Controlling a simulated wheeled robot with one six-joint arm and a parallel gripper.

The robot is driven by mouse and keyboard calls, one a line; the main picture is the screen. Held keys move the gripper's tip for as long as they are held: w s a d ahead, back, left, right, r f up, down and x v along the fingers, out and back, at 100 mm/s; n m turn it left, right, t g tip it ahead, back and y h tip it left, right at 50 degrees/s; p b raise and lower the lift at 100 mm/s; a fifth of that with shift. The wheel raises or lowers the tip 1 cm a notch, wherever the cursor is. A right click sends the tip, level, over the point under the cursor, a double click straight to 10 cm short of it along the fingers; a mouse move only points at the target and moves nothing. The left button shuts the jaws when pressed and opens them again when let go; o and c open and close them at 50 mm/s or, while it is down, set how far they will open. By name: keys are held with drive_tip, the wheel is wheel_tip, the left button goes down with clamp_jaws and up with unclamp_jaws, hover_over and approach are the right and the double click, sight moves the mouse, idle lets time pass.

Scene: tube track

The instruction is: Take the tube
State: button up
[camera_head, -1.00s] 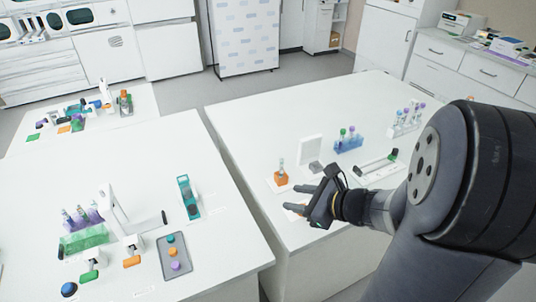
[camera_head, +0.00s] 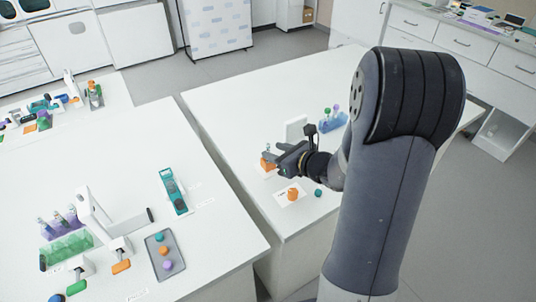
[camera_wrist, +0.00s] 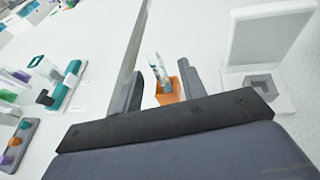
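A clear tube (camera_wrist: 158,66) with bluish contents stands slightly tilted in the picture, in a small orange holder (camera_wrist: 172,91) in the wrist view. My gripper (camera_wrist: 162,75) is open, with one dark finger on each side of the tube and holder in that view. Gaps show between the fingers and the tube, and I see nothing held. In the head view the orange holder (camera_head: 265,162) is at the tips of my gripper (camera_head: 270,161), which partly hides it. The tube is not clear there.
An orange piece (camera_head: 292,194) and a green piece (camera_head: 318,192) lie nearer. A blue rack (camera_head: 333,122) stands behind.

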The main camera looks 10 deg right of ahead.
sight(268, 149)
drive_tip(key=shift+p+x, duration=0.3)
drive_tip(key=shift+x, duration=1.55)
drive_tip(key=shift+a, duration=0.1)
drive_tip(key=shift+c, duration=0.2)
clamp_jaws()
wheel_tip(268, 149, up, 10)
drive_tip(key=shift+r+p, duration=0.1)
drive_tip(key=shift+p, duration=0.25)
